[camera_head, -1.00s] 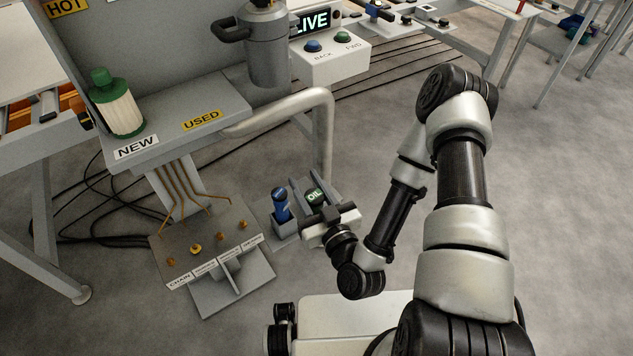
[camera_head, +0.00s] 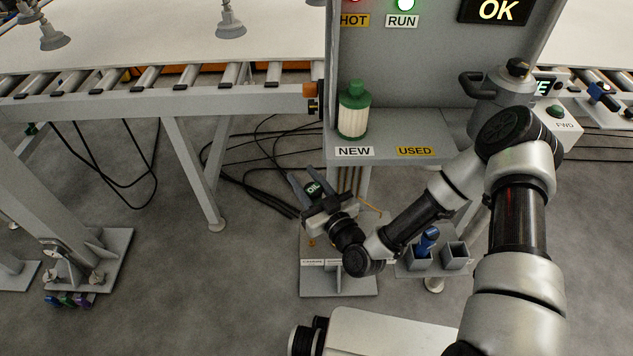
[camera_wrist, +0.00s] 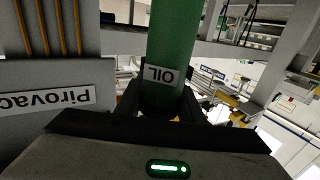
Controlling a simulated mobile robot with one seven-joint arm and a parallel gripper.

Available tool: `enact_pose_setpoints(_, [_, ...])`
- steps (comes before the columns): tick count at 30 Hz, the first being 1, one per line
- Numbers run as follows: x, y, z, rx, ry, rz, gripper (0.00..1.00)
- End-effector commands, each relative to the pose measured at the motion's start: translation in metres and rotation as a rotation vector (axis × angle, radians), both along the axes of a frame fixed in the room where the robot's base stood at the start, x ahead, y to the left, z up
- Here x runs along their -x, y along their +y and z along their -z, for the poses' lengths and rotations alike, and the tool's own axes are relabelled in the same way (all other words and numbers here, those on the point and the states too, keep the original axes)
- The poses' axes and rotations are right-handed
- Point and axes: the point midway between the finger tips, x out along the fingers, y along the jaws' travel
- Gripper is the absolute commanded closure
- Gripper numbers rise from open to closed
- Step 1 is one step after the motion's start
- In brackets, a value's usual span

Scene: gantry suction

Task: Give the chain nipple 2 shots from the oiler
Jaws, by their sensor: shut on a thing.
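The oiler (camera_wrist: 172,45) is a green cylinder with an "OIL" tag. My gripper (camera_wrist: 165,105) is shut around it in the wrist view. In the head view, my gripper (camera_head: 313,190) holds it above the nipple plate (camera_head: 338,285), its tag facing up. The plate stands low below the NEW/USED shelf. A brass nipple (camera_head: 312,243) shows at the plate's left end, where the chain nipple sits, just below my gripper. The other nipples and most labels are hidden behind my gripper and wrist. I cannot see the oiler's tip touching anything.
A two-pocket holder (camera_head: 420,265) stands right of the plate, with a blue tool (camera_head: 427,241) in one pocket and the other empty. Above is the grey shelf (camera_head: 385,145) with a green-capped filter (camera_head: 352,112). Copper pipes (camera_wrist: 45,30) run close by in the wrist view.

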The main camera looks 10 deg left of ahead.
Motion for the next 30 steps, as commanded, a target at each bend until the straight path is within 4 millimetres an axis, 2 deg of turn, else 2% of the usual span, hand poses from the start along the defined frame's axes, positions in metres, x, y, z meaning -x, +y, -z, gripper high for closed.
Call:
enact_pose_setpoints(17, [-0.001, 0.003, 0.000, 0.001, -0.004, -0.007, 1.00])
enact_pose_setpoints(30, [-0.001, 0.003, 0.040, 0.000, -0.003, -0.006, 1.00])
